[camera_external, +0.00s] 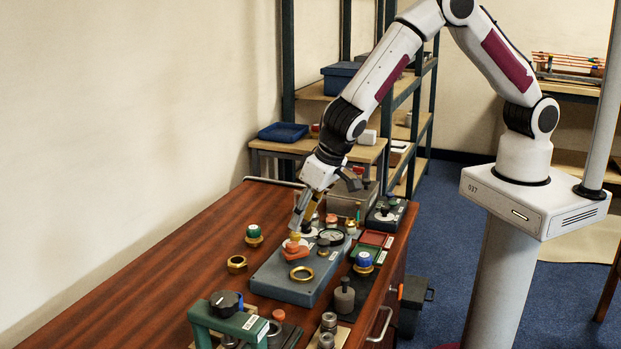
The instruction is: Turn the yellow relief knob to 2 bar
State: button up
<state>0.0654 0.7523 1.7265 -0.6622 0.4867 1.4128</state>
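A small yellow knob (295,237) sits above an orange-red fitting (292,250) on a blue-grey block (285,288) on the bench. My gripper (299,222) points down from above, its fingertips at or just over the yellow knob. The view is too small to tell whether the fingers touch the knob or are closed on it. A round dial gauge (331,237) stands to the right of the knob. Its markings and needle, and any scale around the knob, cannot be read from here.
A brass ring (301,273) lies on the block's near part. A green-topped fitting (253,234) and brass nut (237,263) are to the left. A green clamp frame (231,322) stands in front. Red and green trays (375,238) are right. The bench's left side is clear.

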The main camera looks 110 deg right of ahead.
aim_at(297, 234)
jog(key=shift+x, duration=2.3)
jog(key=shift+c, duration=0.2)
grip_shut()
